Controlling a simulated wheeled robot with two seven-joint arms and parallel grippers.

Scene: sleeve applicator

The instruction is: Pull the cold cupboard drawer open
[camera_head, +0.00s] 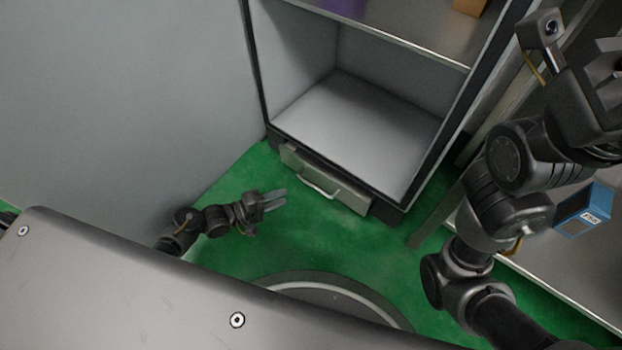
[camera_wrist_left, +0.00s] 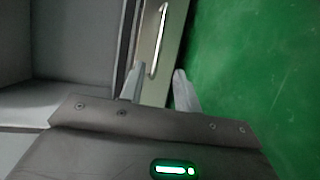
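The cold cupboard (camera_head: 360,125) stands at the upper middle of the head view, with an empty open compartment. Its grey drawer (camera_head: 345,193) is low at the base, just above the floor, and looks shut or nearly so. The drawer has a pale bar handle (camera_head: 318,188), which also shows in the left wrist view (camera_wrist_left: 157,42). My left gripper (camera_head: 284,197) is open and empty, low in front of the drawer. In the left wrist view its fingers (camera_wrist_left: 158,84) are spread, with the handle ahead of them and not touched.
A plain grey wall (camera_head: 120,90) rises on the left. The green floor (camera_head: 330,245) is clear before the drawer. A metal counter (camera_head: 570,265) with a blue box (camera_head: 583,209) is on the right, beside my raised right arm. A cupboard shelf (camera_head: 410,30) is above.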

